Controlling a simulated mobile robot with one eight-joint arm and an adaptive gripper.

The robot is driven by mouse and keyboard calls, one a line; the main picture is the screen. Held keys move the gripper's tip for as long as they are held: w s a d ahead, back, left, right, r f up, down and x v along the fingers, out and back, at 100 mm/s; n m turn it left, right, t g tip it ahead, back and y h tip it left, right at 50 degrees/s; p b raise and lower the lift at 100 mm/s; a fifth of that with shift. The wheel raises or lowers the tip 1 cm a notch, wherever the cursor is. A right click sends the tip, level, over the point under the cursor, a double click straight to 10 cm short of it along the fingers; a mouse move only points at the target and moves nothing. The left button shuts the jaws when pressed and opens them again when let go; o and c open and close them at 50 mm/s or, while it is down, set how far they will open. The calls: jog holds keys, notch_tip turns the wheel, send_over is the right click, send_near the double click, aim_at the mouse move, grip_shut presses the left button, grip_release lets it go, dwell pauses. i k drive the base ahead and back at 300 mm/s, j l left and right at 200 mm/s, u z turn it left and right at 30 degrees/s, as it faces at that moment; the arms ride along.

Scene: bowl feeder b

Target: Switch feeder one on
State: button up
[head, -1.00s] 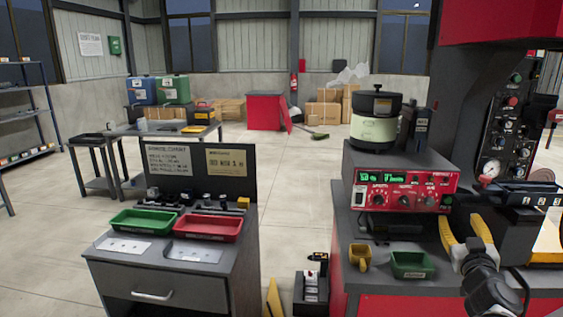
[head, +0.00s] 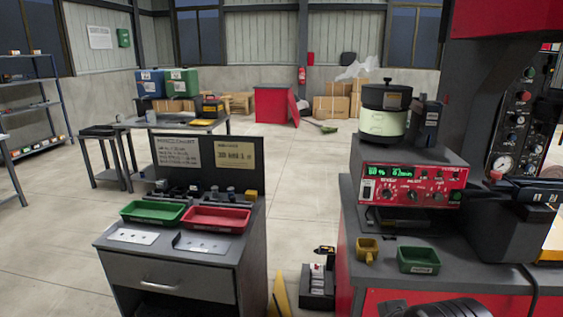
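The bowl feeder (head: 380,125), a pale green drum with a black top, stands on a grey and red control unit (head: 407,170) at the right of the head view. The unit's red front panel (head: 428,187) has a lit green display (head: 389,171), several dark knobs and a small pale switch (head: 368,193) at its left end. The switch is too small to tell its position. Which feeder number this is cannot be read. A dark rounded part of my arm shows at the bottom edge, below the green tray. My gripper's fingers are not in view.
A yellow scoop (head: 367,250) and a green tray (head: 418,259) stand on the bench before the unit. A black machine with a gauge (head: 505,163) rises at the right. A grey cabinet (head: 175,275) with green and red trays stands left.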

aim_at(367, 191)
jog(key=i+j, duration=0.35)
jog(key=i, duration=0.15)
jog(key=i+j, duration=0.4)
jog(key=i, duration=0.1)
